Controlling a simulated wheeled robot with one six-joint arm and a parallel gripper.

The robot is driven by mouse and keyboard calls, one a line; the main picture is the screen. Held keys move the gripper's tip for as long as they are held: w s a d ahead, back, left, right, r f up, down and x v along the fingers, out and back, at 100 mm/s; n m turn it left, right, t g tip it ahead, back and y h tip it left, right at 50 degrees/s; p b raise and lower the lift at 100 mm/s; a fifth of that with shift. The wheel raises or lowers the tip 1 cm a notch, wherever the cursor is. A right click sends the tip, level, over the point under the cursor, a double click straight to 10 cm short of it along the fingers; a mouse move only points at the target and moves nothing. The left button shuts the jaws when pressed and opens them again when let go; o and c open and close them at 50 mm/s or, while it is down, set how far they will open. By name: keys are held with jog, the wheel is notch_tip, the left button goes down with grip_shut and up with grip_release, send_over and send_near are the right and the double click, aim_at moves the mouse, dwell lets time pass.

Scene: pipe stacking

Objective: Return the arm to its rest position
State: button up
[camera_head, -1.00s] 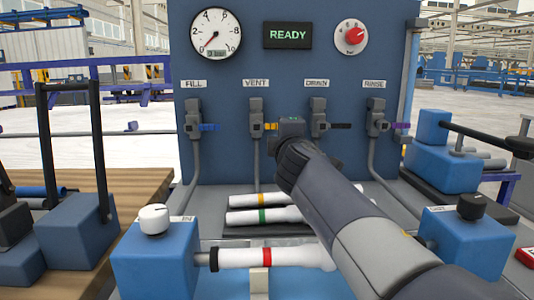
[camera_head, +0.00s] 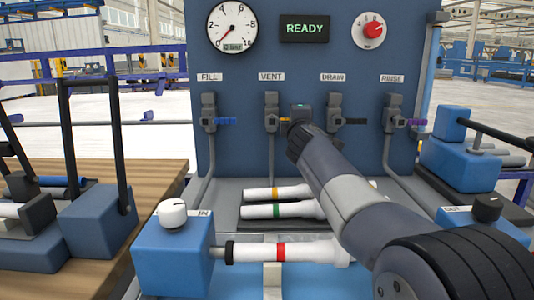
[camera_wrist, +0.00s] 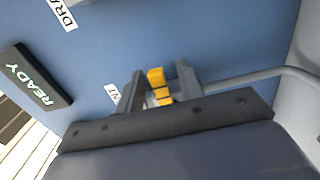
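My arm reaches from the lower right of the head view towards the blue panel (camera_head: 240,160). Its end, my gripper (camera_head: 301,112), is in front of the panel beside the VENT valve (camera_head: 271,112). In the wrist view the two grey fingers of my gripper (camera_wrist: 160,84) stand apart. The yellow VENT handle (camera_wrist: 157,78) shows between them, with a visible gap to the fingers. In the head view the fingertips are hard to make out, and only a small part of the yellow handle shows.
The gauge (camera_head: 232,27), READY display (camera_head: 304,29) and red knob (camera_head: 374,29) are above. FILL (camera_head: 209,112), DRAIN (camera_head: 334,112) and RINSE (camera_head: 393,112) valves flank my gripper. A red-banded pipe (camera_head: 310,252), green-banded pipe (camera_head: 295,209) and yellow-banded pipe (camera_head: 264,194) lie below.

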jog(key=s+b, duration=0.2)
jog(key=s, duration=0.9)
jog(key=w+p, duration=0.2)
jog(key=w, duration=0.9)
jog(key=shift+w+r+p, duration=0.1)
jog(key=shift+r+p, duration=0.2)
jog(key=shift+p, duration=0.15)
jog(key=shift+r+n, duration=0.15)
jog(key=shift+n, duration=0.35)
jog(key=shift+r+n+p, duration=0.1)
jog(key=shift+n+p, duration=0.4)
